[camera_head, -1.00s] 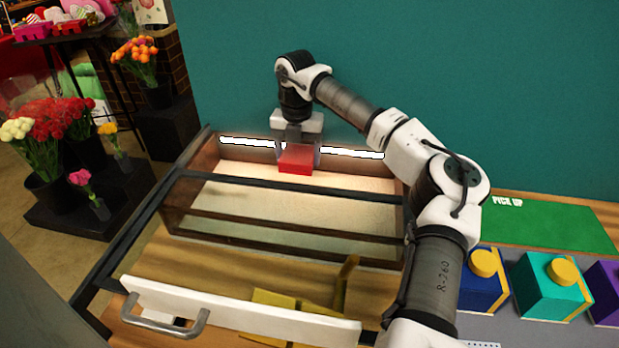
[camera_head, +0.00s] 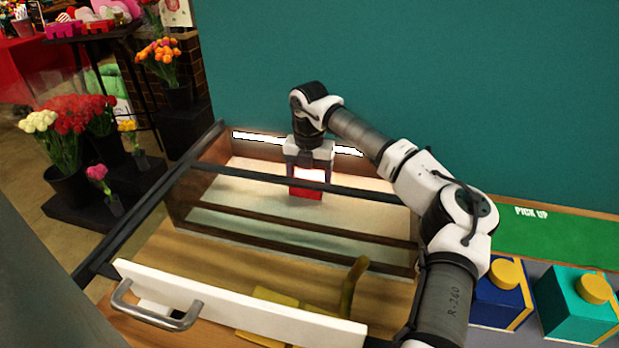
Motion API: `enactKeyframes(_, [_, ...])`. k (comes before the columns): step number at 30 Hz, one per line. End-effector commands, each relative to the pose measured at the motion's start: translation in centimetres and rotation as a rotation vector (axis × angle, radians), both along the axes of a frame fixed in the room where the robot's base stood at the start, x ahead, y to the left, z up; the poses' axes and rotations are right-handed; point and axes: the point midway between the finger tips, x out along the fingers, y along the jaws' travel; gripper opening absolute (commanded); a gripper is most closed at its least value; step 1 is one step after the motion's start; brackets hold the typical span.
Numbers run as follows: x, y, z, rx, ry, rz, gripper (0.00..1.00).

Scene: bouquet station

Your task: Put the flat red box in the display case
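The flat red box (camera_head: 306,193) is inside the display case (camera_head: 185,213), near its lit back wall. My gripper (camera_head: 309,186) reaches down into the case from above. Its fingers are on both sides of the box and look shut on it. Part of the box's top is bright with glare, and a dark frame bar crosses in front of it. I cannot tell whether its underside touches the case floor. The case has a pale floor, dark rails and a clear front.
A white front panel with a metal handle (camera_head: 160,312) stands before the case, with yellow pieces (camera_head: 352,285) behind it. Blue (camera_head: 500,300) and teal (camera_head: 580,305) boxes and a green pick-up mat (camera_head: 560,238) are at right. Flowers (camera_head: 60,140) stand at left.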

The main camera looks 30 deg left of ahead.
Motion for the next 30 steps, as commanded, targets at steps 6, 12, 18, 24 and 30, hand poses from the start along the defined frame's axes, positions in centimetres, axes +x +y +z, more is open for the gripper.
enactKeyframes(6, [0.0, 0.0, -0.1, 0.0, 0.0, -0.001, 0.94])
enactKeyframes(12, [0.0, 0.0, -0.1, 0.0, 0.0, -0.001, 0.94])
enactKeyframes(18, [0.1, 0.0, 1.0, -0.001, -0.003, -0.001, 0.94])
enactKeyframes(24, [0.1, 0.0, 4.9, 0.001, -0.005, -0.002, 0.94])
enactKeyframes(30, [0.1, 0.0, 9.1, 0.0, -0.004, -0.002, 0.94])
